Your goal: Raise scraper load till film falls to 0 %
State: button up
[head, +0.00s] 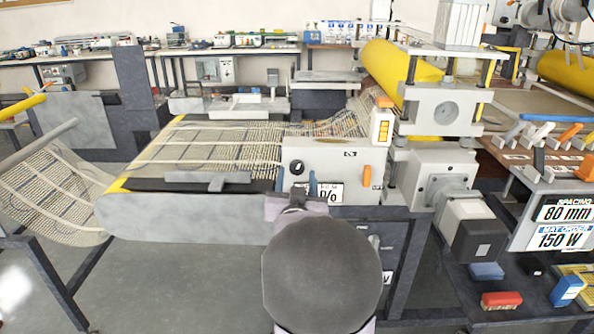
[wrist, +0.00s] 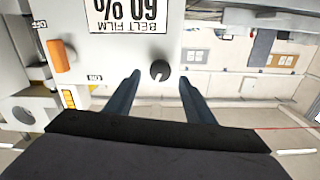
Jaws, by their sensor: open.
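A grey control box (head: 335,158) stands at the right end of the belt (head: 190,215). A black round knob (head: 297,167) sits on its face, also seen in the wrist view (wrist: 160,70). A belt film display (wrist: 127,16) reads 60 %, upside down in the wrist view; in the head view it is partly hidden by my gripper. My gripper (head: 297,178) is open and empty, its two blue-grey fingers (wrist: 159,78) either side of the knob with gaps showing. Whether the tips reach around the knob, I cannot tell.
An orange lever (head: 367,176) is on the box beside the display, with ON and OFF marks in the wrist view. A motor block (head: 475,240) juts out at the right. A yellow roller (head: 400,75) stands behind. Woven mesh (head: 210,145) lies behind the belt's front side.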

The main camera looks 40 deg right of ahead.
aim_at(297, 169)
jog(key=shift+x, duration=1.75)
jog(key=c, duration=1.1)
